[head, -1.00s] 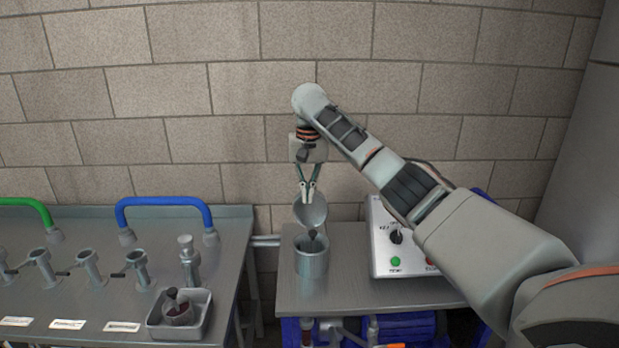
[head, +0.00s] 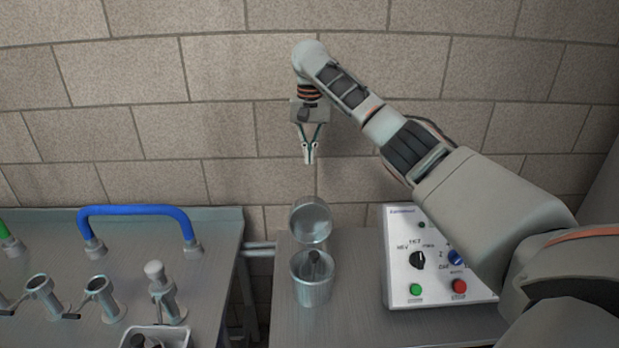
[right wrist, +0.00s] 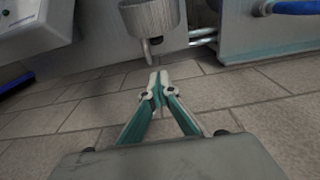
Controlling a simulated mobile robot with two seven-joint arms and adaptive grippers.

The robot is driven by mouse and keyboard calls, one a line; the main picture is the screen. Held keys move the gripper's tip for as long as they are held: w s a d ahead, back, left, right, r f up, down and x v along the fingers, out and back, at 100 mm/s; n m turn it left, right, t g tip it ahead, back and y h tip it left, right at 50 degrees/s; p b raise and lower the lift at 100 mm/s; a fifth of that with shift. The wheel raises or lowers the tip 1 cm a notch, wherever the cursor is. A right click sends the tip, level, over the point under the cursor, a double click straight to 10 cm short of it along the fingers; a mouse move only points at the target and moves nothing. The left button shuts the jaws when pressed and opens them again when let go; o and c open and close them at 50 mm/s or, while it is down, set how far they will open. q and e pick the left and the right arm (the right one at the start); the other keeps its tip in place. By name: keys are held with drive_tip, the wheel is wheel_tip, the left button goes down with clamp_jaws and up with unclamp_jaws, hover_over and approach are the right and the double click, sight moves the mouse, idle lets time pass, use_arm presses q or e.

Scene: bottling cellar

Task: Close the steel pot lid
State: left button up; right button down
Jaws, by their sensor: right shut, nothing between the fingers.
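The steel pot (head: 312,290) stands on the right-hand steel table with its mouth open. Its round lid (head: 311,220) stands raised at the back of the pot, inner face towards me. A dark upright piece (head: 317,264) shows at the pot's mouth; I cannot tell what it is. My right gripper (head: 308,160) is shut and empty, pointing down above the lid with a clear gap. In the right wrist view the shut fingertips (right wrist: 157,80) are in front of the brick wall, and a round steel part, likely the lid (right wrist: 150,18), shows at the top. My left gripper is not in view.
A control box (head: 430,262) with knobs and buttons stands right of the pot, beneath my right arm. On the left, a separate table (head: 60,268) carries steel tubes, a blue hose (head: 140,211) and a tray (head: 160,335). The brick wall is close behind.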

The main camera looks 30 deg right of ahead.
drive_tip(key=shift+s+a+f, duration=0.25)
drive_tip(key=shift+s+f, duration=0.2)
drive_tip(key=shift+f, duration=1)
drive_tip(key=shift+s+a+f, duration=0.3)
drive_tip(key=shift+s+f, duration=0.15)
drive_tip(key=shift+f, duration=1.05)
drive_tip(key=shift+s+a+f, duration=0.25)
drive_tip(key=shift+s+f, duration=0.2)
drive_tip(key=shift+f, duration=1)
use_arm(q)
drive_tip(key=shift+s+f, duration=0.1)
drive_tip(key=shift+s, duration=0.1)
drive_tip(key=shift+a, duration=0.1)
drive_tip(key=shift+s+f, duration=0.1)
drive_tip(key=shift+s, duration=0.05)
